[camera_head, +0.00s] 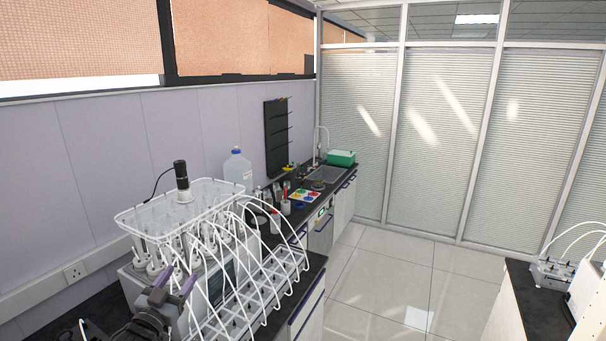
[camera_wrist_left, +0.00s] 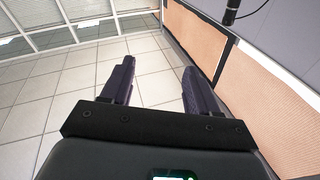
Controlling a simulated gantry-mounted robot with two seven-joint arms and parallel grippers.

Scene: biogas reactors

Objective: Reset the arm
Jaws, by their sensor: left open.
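My left gripper (camera_head: 172,287) is at the lower left of the head view, in front of the biogas reactor unit (camera_head: 205,240) with its white rack and curved tubes. In the left wrist view my left gripper (camera_wrist_left: 157,82) has its two dark purple fingers spread wide apart. Nothing is between the fingers. Behind them that view shows floor tiles and wall panels at a tilted angle. My right gripper is not in either view.
A dark bench runs along the left wall with a large bottle (camera_head: 238,168), a sink (camera_head: 325,174) and a green box (camera_head: 342,158). A second bench (camera_head: 535,305) stands at the right with more equipment. The tiled floor (camera_head: 385,280) between them is clear.

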